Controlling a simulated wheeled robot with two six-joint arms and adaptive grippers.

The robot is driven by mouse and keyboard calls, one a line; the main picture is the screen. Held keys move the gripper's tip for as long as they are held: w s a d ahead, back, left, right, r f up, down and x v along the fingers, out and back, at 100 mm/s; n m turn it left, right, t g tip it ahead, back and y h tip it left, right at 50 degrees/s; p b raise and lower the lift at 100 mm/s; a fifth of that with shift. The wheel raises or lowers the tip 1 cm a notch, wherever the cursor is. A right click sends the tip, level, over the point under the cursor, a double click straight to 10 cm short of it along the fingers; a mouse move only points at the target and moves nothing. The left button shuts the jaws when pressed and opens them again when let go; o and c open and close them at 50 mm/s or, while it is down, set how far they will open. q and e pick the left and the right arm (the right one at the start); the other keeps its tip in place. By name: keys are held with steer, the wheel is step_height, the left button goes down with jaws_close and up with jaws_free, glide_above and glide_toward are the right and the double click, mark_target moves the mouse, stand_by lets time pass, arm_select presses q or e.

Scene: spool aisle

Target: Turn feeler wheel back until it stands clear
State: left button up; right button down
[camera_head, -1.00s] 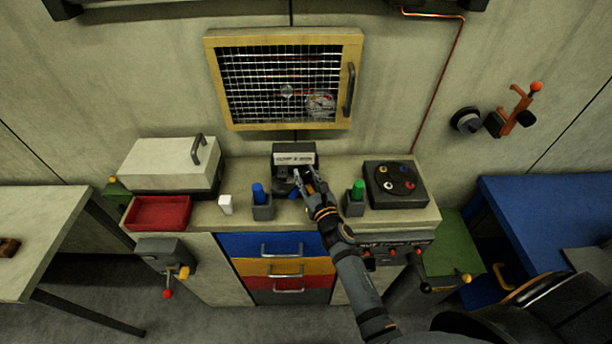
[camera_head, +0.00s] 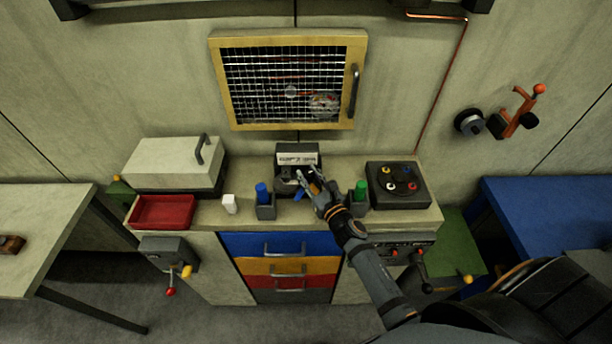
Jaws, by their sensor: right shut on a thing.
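A small dark grey device (camera_head: 297,158) with a pale label plate stands at the back middle of the counter. My right gripper (camera_head: 308,182) reaches to its front right side and is shut on a small part there. The fingers hide most of that part, so I cannot tell its shape or whether it is the feeler wheel. A small blue piece (camera_head: 299,195) shows just left of the fingers. My left gripper is not in view.
On the counter (camera_head: 335,221), a blue-topped holder (camera_head: 264,201) and a green-topped holder (camera_head: 356,197) flank my gripper. A dark button box (camera_head: 397,185) stands right; a white block (camera_head: 230,204), red tray (camera_head: 162,211) and lidded box (camera_head: 172,163) stand left. A mesh-fronted cabinet (camera_head: 288,80) hangs above.

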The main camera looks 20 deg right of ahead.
steer(key=c, duration=1)
jaws_free()
steer(key=shift+s, duration=0.1)
steer(key=s, duration=0.4)
steer(key=s+d, duration=0.1)
steer(key=s, duration=0.6)
steer(key=shift+s+d, duration=0.25)
steer(key=shift+s, duration=0.15)
